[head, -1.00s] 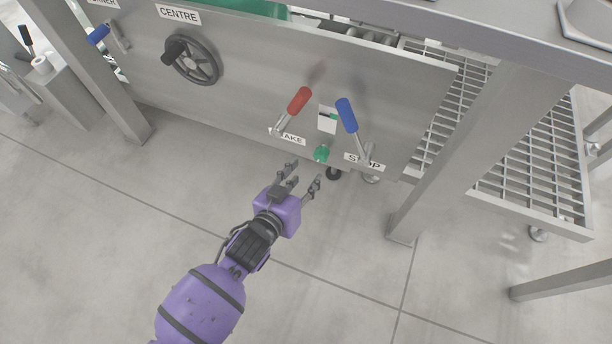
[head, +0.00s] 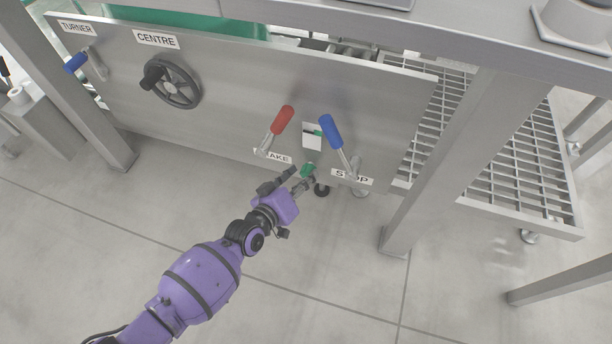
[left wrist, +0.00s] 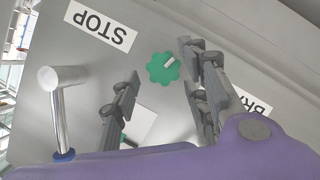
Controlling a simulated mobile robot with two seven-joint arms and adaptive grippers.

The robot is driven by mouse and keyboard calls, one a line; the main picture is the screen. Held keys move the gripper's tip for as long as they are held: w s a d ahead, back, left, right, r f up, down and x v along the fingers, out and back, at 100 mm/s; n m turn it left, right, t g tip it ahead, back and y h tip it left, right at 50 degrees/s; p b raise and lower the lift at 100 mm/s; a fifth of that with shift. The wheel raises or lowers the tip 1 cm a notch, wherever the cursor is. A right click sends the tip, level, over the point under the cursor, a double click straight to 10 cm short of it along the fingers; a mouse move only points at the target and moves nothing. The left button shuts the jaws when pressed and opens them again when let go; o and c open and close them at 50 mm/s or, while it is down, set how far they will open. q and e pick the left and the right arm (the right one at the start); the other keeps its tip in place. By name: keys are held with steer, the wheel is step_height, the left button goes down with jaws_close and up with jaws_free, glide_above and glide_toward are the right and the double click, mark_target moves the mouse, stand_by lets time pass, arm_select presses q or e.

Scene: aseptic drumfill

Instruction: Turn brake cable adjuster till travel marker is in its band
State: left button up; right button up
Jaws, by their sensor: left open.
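The green scalloped adjuster knob (head: 308,170) sits low on the steel panel, between the BRAKE and STOP labels. In the left wrist view the knob (left wrist: 162,68) has a pale pointer line and lies between my fingers' directions. My left gripper (head: 300,179) is open, with its fingertips close to the knob; I cannot tell whether they touch it. The left gripper also shows in the left wrist view (left wrist: 159,60). A white indicator plate (head: 311,143) with a small green band is above the knob. The travel marker is too small to read. My right gripper is not in view.
A red-handled lever (head: 282,120) stands left of the plate and a blue-handled lever (head: 331,130) right of it, both close to my gripper. A black handwheel (head: 176,84) is farther left. A table leg (head: 440,160) stands to the right. The floor below is clear.

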arm_select(q)
steer(key=shift+x, duration=0.9)
steer(key=shift+w, duration=0.15)
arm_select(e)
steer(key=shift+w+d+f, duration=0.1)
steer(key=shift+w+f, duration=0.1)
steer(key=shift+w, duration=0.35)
arm_select(q)
steer(key=shift+c, duration=0.5)
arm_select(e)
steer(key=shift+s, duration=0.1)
arm_select(q)
steer(key=shift+d, duration=0.1)
steer(key=c, duration=0.9)
steer(key=shift+d+r+m+y+p, duration=0.1)
steer(key=shift+d+m+y+p, duration=0.1)
steer(key=shift+m+y+p, duration=0.25)
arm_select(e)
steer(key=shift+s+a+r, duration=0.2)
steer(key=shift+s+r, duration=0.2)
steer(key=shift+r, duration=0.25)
